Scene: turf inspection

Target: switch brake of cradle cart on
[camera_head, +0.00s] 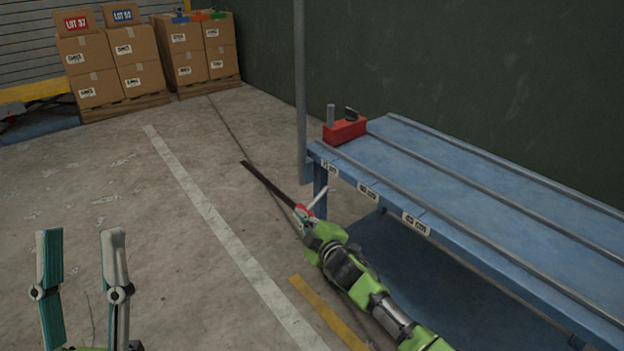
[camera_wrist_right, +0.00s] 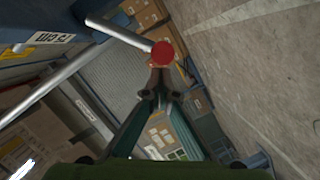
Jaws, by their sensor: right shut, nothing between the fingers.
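The blue cart (camera_head: 480,175) with grey rails along its top stands at the right. A pale metal lever (camera_head: 318,192) with a red knob sticks out near its front left corner. In the right wrist view the lever (camera_wrist_right: 118,34) ends in the red knob (camera_wrist_right: 162,53), right by my fingertips. My right gripper (camera_head: 304,214) is at the knob; in the wrist view (camera_wrist_right: 159,82) its fingers are together with nothing held. Whether they touch the knob I cannot tell. My left gripper (camera_head: 82,236) is open and empty at the lower left, fingers pointing up.
A red block (camera_head: 345,131) with a grey cylinder sits on the cart's left end, beside an upright grey post (camera_head: 301,90). Stacked cardboard boxes (camera_head: 95,68) stand on pallets at the back left. A dark strip (camera_head: 265,183) lies beyond my right gripper. The floor at left is open.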

